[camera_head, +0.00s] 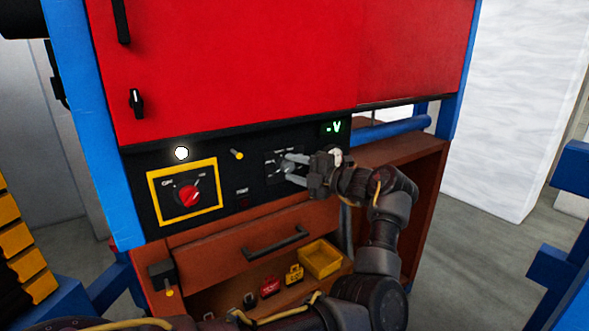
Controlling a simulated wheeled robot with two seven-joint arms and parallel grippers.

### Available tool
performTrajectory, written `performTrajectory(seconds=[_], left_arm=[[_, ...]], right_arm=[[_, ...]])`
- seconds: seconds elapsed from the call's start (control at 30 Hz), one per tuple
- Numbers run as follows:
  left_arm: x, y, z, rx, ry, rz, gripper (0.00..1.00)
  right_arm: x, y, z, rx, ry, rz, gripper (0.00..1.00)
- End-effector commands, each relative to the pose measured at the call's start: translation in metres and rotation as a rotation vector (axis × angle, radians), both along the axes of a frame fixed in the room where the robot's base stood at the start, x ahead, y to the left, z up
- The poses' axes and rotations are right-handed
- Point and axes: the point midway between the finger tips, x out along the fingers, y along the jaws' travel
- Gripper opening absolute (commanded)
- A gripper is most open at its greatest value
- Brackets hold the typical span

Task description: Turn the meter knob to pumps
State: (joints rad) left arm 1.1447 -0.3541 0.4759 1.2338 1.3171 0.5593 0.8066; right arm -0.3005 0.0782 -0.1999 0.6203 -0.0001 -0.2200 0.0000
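The meter knob (287,168) is a small grey knob on a dark plate in the right part of the black control panel. Its pointer and the labels around it are too small and too covered to read. My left gripper (288,168) is at the knob, coming in from the right. Its two light grey fingers are spread apart, one above the other, with the knob between their tips. I cannot tell whether they touch it. A green display (333,127) above reads "-V". My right gripper is not in view.
A red switch (188,196) on a yellow plate, a white lamp (181,153) and a yellow peg (237,154) are left on the panel. Below are a drawer handle (275,241) and a shelf with a yellow bin (320,259) and padlocks. Red doors (230,60) are above.

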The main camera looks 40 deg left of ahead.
Motion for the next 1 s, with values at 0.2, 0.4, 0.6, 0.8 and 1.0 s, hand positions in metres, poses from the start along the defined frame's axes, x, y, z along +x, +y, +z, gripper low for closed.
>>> performTrajectory(seconds=[0.2, 0.4, 0.6, 0.8, 1.0], left_arm=[[-0.0001, 0.0001, 0.0000, 0.000, 0.000, 0.001, 0.14], [-0.0002, 0.0001, -0.0004, 0.003, 0.008, 0.001, 0.11], [-0.0004, 0.0002, -0.0021, 0.021, 0.070, 0.002, 0.11], [-0.0009, 0.0003, -0.0036, 0.063, 0.202, 0.003, 0.11], [-0.0015, 0.0005, -0.0041, 0.116, 0.382, 0.002, 0.11]], right_arm=[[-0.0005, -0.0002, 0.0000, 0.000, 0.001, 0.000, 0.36], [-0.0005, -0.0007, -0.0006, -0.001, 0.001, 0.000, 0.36], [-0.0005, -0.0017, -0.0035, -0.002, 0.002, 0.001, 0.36], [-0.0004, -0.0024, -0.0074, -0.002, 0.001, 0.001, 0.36], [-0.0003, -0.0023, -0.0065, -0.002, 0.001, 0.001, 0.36]])
